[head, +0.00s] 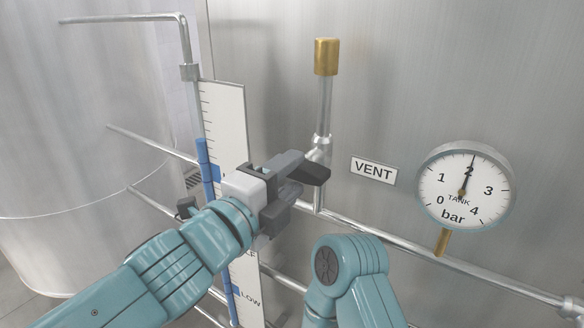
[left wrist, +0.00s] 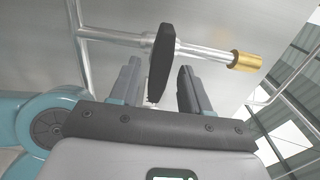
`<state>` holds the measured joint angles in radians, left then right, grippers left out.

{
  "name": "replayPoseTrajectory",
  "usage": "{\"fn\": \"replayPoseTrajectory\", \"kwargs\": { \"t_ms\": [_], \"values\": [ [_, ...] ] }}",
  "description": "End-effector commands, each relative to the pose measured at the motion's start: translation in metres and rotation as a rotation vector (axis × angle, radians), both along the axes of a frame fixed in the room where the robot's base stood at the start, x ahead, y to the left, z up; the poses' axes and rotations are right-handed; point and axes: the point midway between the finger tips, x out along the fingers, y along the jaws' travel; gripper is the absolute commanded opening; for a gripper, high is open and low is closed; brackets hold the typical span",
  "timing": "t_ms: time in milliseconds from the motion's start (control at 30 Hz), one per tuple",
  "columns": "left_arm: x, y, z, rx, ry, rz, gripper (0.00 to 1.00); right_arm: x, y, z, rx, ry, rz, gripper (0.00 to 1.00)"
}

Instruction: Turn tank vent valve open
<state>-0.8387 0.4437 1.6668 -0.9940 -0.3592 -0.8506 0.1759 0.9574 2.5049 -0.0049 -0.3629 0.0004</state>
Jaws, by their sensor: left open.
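The vent valve's black lever (head: 316,173) sits on the upright vent pipe (head: 325,105), which has a brass cap (head: 326,57). The lever lies crosswise to the pipe. My left gripper (head: 293,178) is open at the lever and covers part of it and the valve body in the head view. In the left wrist view, the lever (left wrist: 168,55) shows just beyond and between the two open fingers (left wrist: 160,85), nearer the right finger. I cannot tell whether a finger touches it. My right gripper is out of view.
A VENT label (head: 374,170) and a round pressure gauge (head: 465,186), needle near 2, are right of the valve. A level scale (head: 228,115) with a blue column stands left, behind my left arm. A horizontal pipe (head: 400,242) runs below the valve.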

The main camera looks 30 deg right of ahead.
Motion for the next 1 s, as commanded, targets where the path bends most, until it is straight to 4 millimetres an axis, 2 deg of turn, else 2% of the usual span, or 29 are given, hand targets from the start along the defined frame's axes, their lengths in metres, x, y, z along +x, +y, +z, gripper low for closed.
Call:
{"fn": "replayPoseTrajectory", "kwargs": {
  "t_ms": [133,433,567,600,1000],
  "values": [
    [0.0053,-0.0112,0.0,0.001,0.001,-0.001,0.47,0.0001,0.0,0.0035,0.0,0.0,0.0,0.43],
    [0.0074,-0.0124,-0.0003,0.0,0.001,0.0,0.47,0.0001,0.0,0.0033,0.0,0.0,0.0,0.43],
    [0.0074,-0.0123,-0.0004,0.0,0.001,0.0,0.04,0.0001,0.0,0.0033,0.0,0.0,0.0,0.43],
    [0.0074,-0.0123,-0.0004,0.0,0.001,0.0,0.0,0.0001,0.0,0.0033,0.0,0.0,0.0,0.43],
    [0.0069,-0.0125,0.0004,-0.024,0.059,-0.001,0.0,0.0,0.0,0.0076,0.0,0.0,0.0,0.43]
  ]
}}
